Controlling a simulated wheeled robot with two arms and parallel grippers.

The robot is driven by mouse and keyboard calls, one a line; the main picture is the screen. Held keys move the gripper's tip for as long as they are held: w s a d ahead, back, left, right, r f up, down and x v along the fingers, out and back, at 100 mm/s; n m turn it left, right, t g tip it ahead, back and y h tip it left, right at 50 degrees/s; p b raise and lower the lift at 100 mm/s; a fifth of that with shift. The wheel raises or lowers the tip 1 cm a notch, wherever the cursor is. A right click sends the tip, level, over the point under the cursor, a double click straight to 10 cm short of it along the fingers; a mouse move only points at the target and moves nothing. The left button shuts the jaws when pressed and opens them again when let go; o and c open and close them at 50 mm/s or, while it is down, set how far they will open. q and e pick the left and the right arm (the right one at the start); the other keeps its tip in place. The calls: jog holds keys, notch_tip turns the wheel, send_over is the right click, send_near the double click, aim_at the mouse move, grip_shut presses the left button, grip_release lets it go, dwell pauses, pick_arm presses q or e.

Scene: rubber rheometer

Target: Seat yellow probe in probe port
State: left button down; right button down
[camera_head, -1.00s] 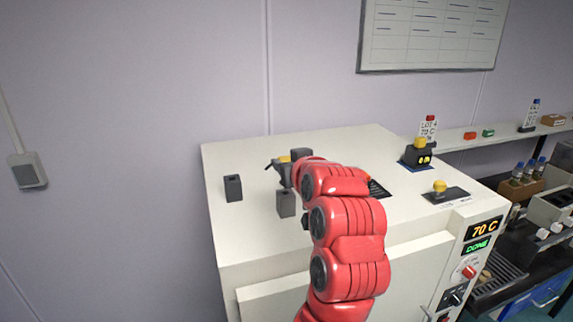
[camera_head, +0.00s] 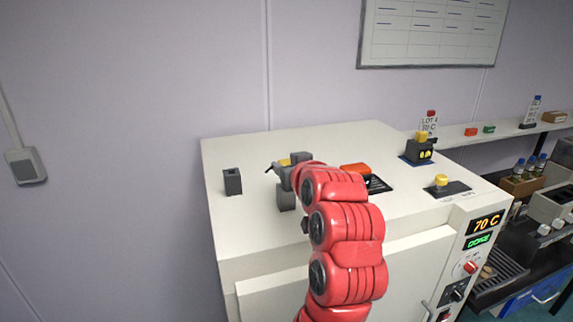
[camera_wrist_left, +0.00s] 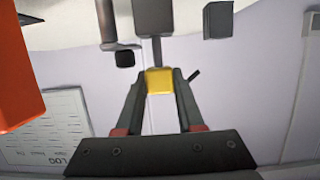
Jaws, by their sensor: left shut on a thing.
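My left gripper (camera_wrist_left: 160,95) is shut on the yellow probe (camera_wrist_left: 159,82), seen as a yellow grip with a thin grey shaft. In the wrist view the shaft points at a dark grey block (camera_wrist_left: 153,16) and overlaps its edge; I cannot tell whether it is inside. In the head view the gripper (camera_head: 284,172) is above the machine top, over a grey block (camera_head: 286,195), with a bit of yellow (camera_head: 284,162) showing. Another grey block with a dark opening (camera_head: 233,183) stands to the left. Which block is the probe port is unclear. My right gripper is not in view.
The white machine (camera_head: 260,150) has a display reading 70 C (camera_head: 487,224). A yellow knob on a black plate (camera_head: 441,181), a black block with a yellow top (camera_head: 419,148) and an orange-red object (camera_head: 355,169) are on its right half. The back left top is clear.

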pick_arm(q)
jog(key=shift+f+b, duration=0.85)
jog(key=shift+f, duration=0.7)
jog(key=shift+c, duration=2.2)
grip_release()
jog(key=shift+r+p, duration=0.7)
jog(key=shift+r, duration=1.85)
jog(key=shift+f, duration=0.1)
